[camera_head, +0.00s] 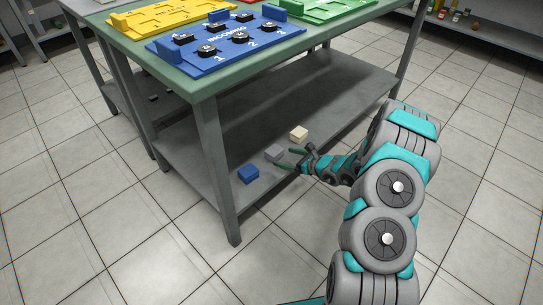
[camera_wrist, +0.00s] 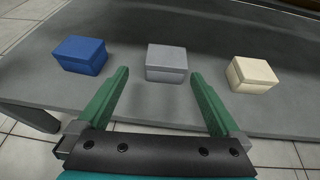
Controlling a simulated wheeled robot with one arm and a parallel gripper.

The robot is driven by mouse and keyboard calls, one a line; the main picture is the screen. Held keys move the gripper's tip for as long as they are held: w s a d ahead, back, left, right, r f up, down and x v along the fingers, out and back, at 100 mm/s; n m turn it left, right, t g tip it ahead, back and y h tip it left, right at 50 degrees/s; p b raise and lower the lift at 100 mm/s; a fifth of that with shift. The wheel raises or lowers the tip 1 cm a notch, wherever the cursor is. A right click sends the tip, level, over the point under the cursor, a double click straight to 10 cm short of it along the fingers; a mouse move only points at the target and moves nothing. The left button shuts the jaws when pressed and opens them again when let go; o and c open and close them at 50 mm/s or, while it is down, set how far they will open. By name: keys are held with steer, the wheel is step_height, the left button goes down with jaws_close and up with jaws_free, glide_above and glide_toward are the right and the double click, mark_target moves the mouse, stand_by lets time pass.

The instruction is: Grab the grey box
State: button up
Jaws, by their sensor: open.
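The grey box (camera_head: 274,153) sits on the lower shelf of the table, between a blue box and a cream box. In the wrist view the grey box (camera_wrist: 167,62) is straight ahead, just beyond and between my fingertips. My gripper (camera_wrist: 160,75) is open and empty, with a green finger on each side and the grey box centred in the gap. In the head view my gripper (camera_head: 302,160) reaches in over the shelf's front edge, close to the grey box. No contact with the box shows.
The blue box (camera_wrist: 80,54) is to the left and the cream box (camera_wrist: 252,74) to the right, each spaced from the grey box. The grey shelf (camera_head: 330,100) lies under the green tabletop (camera_head: 205,88). A table leg (camera_head: 218,170) stands left of the boxes.

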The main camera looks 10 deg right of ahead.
mark_target(279, 153)
steer(key=shift+w+d+f, duration=0.1)
steer(key=shift+w+f, duration=0.1)
steer(key=shift+f, duration=0.25)
steer(key=shift+w+a+f, duration=0.15)
steer(key=shift+w+a, duration=0.05)
steer(key=shift+w, duration=0.05)
steer(key=shift+w+r+x, duration=0.1)
steer(key=shift+r+x, duration=0.05)
steer(key=shift+x, duration=0.95)
steer(key=shift+w+r+x, duration=0.1)
steer(key=shift+x, duration=1)
steer(key=shift+w+r+x, duration=0.1)
steer(key=shift+r+x, duration=0.05)
steer(key=shift+x, duration=0.95)
steer(key=shift+d, duration=0.15)
steer(key=shift+c, duration=0.2)
steer(key=c, duration=1.1)
steer(key=shift+r, duration=0.1)
